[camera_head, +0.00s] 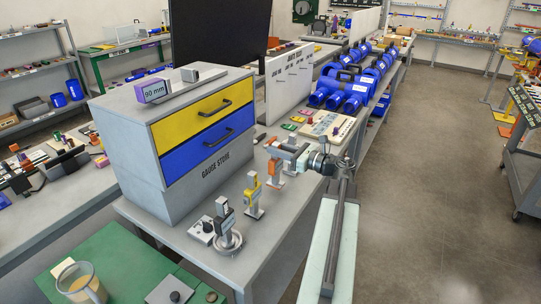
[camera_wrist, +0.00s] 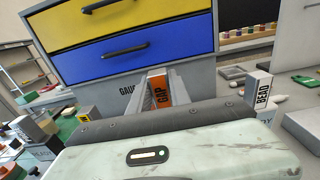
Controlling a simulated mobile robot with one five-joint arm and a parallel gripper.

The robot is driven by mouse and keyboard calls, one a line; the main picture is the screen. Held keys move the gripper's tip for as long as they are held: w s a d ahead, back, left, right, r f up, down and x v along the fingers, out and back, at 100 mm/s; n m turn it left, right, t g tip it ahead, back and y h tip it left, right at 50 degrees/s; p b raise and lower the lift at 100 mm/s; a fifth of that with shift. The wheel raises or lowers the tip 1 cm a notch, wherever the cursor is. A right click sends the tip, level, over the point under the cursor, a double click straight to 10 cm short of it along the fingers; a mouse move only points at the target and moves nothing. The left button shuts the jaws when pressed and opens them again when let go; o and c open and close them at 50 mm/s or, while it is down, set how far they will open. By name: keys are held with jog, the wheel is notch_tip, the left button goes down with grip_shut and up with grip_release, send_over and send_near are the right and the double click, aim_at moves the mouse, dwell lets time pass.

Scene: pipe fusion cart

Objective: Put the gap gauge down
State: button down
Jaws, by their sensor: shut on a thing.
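The gap gauge (camera_wrist: 159,91) is an orange block with the word GAP on it. In the wrist view it stands between the two fingers of my gripper (camera_wrist: 160,96), which are shut on it. In the head view my gripper (camera_head: 284,151) reaches in from the right over the grey bench top, and the orange gauge (camera_head: 274,170) shows at its fingertips, in front of the gauge store. The gauge looks roughly upright. I cannot tell whether its foot touches the bench.
The gauge store (camera_head: 182,140), with yellow and blue drawers, stands behind. A yellow gauge (camera_head: 253,190) and a dark-topped gauge (camera_head: 223,212) stand nearer along the bench. A bead gauge (camera_wrist: 261,90) stands to the right in the wrist view. Some bare bench (camera_head: 262,232) lies near the front edge.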

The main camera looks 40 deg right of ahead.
aim_at(276, 166)
jog(key=f+b, duration=0.2)
jog(key=w+f+b, duration=0.1)
jog(key=f, duration=0.1)
jog(key=shift+w+d+b, duration=0.1)
jog(key=shift+d+b, duration=0.25)
jog(key=shift+d, duration=0.05)
jog(key=shift+s, duration=0.2)
jog(key=shift+w+a+r, duration=0.15)
jog(key=shift+w+a, duration=0.1)
jog(key=shift+w, duration=0.1)
jog(key=shift+f, duration=0.2)
jog(key=c, duration=1.2)
grip_release()
jog(key=shift+r, duration=0.15)
